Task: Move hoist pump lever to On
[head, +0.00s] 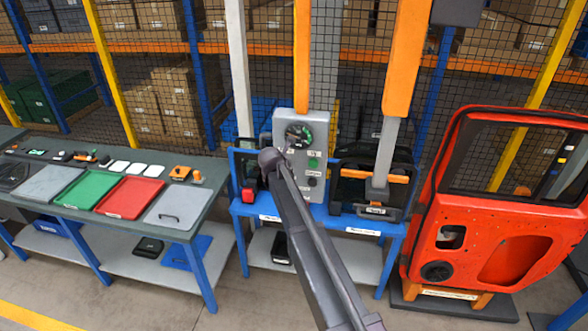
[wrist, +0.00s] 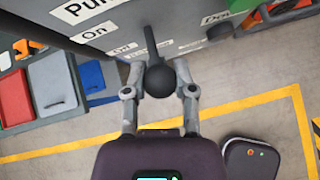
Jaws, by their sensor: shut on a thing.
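The hoist pump lever (wrist: 157,79) shows in the wrist view as a black ball knob on a short dark stem, in front of a grey panel. My gripper (wrist: 159,90) has its two fingers closed around the knob, one on each side. A white "On" label (wrist: 95,33) is on the panel left of the stem, below a partly cut label beginning "Pu". In the head view, the grey control box (head: 316,128) stands on a blue stand, and my arm covers its lower left part. The lever is hidden there.
A blue stand (head: 250,209) carries the box between black equipment. A bench with red (head: 130,197) and green trays is at left. An orange-red car door (head: 478,240) stands at right. Mesh fencing is behind. Open floor shows in the wrist view.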

